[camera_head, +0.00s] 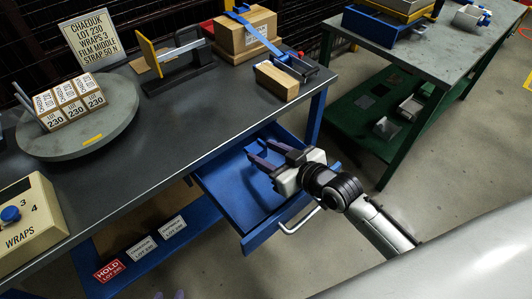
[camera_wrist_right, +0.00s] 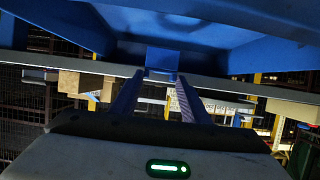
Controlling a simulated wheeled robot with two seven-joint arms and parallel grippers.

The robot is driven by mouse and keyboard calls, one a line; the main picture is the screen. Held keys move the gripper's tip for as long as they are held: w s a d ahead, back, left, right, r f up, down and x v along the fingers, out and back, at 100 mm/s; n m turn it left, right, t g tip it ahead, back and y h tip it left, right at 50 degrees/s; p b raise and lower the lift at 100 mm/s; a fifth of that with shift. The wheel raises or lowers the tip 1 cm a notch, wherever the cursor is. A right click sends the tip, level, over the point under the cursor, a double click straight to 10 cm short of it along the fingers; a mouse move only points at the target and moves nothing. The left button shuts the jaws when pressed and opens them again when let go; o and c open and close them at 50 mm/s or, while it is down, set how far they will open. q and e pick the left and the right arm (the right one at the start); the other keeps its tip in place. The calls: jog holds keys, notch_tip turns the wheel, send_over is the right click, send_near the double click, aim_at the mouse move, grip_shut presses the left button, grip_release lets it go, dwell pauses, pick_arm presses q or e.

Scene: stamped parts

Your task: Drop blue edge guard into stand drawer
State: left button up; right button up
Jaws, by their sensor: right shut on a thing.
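The blue drawer (camera_head: 228,185) is pulled out from under the dark workbench, with a pale handle (camera_head: 299,220) on its front. My right gripper (camera_head: 259,151) is over the open drawer, its purple fingers pointing towards the bench. It is shut on a small blue edge guard (camera_head: 262,145), partly hidden by the fingers. In the right wrist view the blue edge guard (camera_wrist_right: 162,58) shows between the fingertips, with large blue surfaces behind it. Of my left gripper (camera_head: 168,295), only two purple fingertips show at the bottom edge, apart with nothing seen between them.
The workbench (camera_head: 150,125) carries a round turntable (camera_head: 85,125) with small cartons, a strapped box (camera_head: 245,35), a small brown box (camera_head: 277,80) and a control box (camera_head: 28,225). Label cards lie on the blue lower shelf (camera_head: 195,235). A green-legged table (camera_head: 440,60) stands right. Floor between is clear.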

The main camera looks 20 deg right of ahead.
jog(key=o, duration=1.1)
jog(key=p+v, duration=0.1)
jog(key=v, duration=0.9)
jog(key=shift+s, duration=0.15)
